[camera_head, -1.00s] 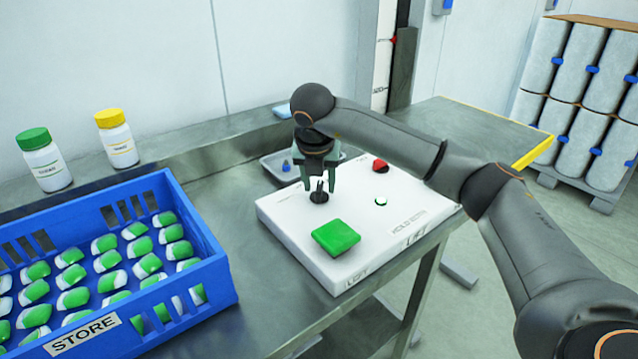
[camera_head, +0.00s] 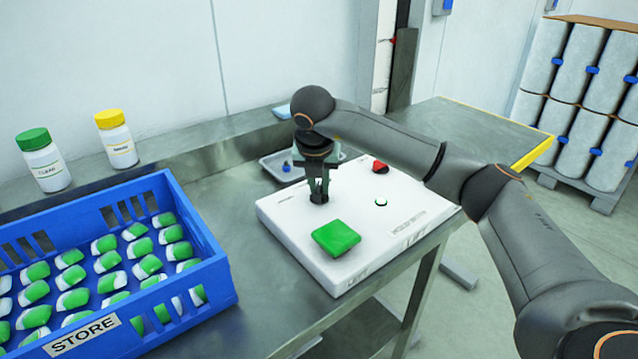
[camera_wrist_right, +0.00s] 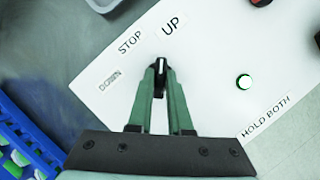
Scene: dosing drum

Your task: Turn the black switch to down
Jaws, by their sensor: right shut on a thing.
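The black switch (camera_wrist_right: 160,67) stands on a white panel (camera_head: 290,228). In the right wrist view its white pointer line aims between the STOP label (camera_wrist_right: 130,42) and the UP label (camera_wrist_right: 173,25), nearer UP. The DOWN label (camera_wrist_right: 109,80) is to the left. In the head view the switch (camera_head: 319,197) is mostly hidden by the gripper. My right gripper (camera_wrist_right: 160,84) points down over the switch and its two green fingers are closed on it, one on each side. My left gripper is in neither view.
The panel also carries a green pad (camera_head: 336,238), a small white-green button (camera_head: 381,202) and a red knob (camera_head: 380,167). A blue STORE crate (camera_head: 222,262) of green-white items stands at the left. Two bottles (camera_head: 43,160) stand behind it. A small tray (camera_head: 278,176) lies behind the panel.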

